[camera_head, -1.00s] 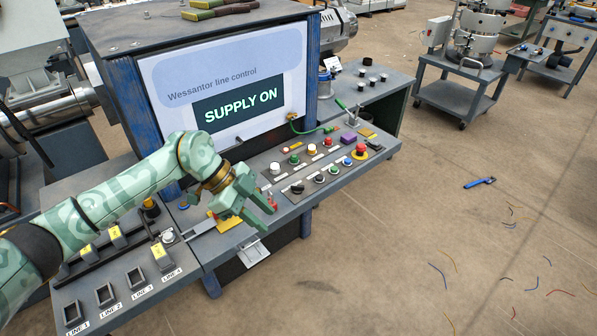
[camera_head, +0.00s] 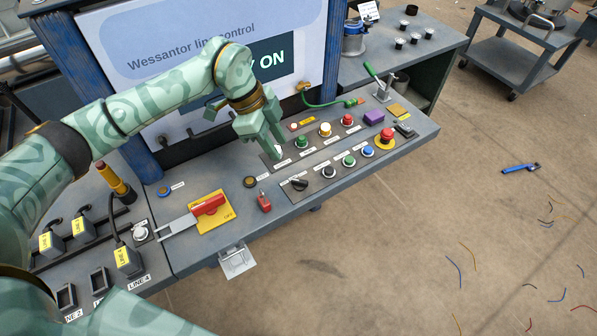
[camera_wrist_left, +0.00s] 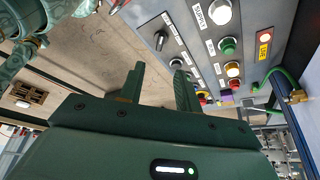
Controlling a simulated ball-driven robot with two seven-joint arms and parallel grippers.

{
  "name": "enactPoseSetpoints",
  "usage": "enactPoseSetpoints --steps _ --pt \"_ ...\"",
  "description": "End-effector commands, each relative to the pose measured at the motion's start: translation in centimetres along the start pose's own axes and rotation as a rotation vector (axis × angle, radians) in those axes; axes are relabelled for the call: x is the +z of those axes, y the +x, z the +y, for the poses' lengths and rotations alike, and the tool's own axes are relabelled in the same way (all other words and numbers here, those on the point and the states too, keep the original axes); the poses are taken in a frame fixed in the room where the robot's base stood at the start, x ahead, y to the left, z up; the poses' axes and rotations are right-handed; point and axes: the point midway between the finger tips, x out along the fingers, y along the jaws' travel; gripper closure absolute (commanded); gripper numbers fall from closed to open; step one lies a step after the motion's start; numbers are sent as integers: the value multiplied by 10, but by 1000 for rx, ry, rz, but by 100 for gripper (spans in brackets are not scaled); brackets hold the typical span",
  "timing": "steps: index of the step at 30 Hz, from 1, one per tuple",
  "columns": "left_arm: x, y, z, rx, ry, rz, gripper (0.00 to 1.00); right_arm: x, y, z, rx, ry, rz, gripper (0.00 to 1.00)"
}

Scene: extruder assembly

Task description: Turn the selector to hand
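The selector (camera_head: 299,184) is a small black knob at the near left corner of the grey button panel. In the left wrist view a black knob (camera_wrist_left: 160,40), seemingly the selector, shows beyond the fingertips. My left gripper (camera_head: 264,150) is above the far left end of the panel, near the white button (camera_head: 277,153), left of and beyond the selector. Its fingers are apart and empty in the left wrist view (camera_wrist_left: 159,72), and it does not touch the selector. The selector's label is too small to read. My right gripper is out of view.
Green (camera_head: 301,142), amber-ringed white (camera_head: 325,129) and red (camera_head: 347,119) buttons line the panel's far row. A red mushroom button (camera_head: 387,134) is at its right. The screen (camera_head: 180,60) stands behind.

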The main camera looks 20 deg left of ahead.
Motion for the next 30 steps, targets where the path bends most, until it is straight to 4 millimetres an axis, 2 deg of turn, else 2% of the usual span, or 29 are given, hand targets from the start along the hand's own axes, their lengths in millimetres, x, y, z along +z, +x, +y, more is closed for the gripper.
enactPoseSetpoints --steps 1,3,9,12,18,27,30 --pt "2 21 1 8 -2 1 66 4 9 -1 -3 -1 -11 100" --pt "2 41 1 9 -1 1 66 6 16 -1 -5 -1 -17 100" --pt "2 88 1 8 -3 1 66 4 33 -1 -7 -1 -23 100" --pt "2 104 0 5 -1 1 66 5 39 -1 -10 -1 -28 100" --pt "0 119 0 2 -1 1 66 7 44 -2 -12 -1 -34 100" --pt "0 119 0 0 0 1 66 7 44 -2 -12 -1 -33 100" --pt "0 119 0 0 0 1 94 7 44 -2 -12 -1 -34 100"
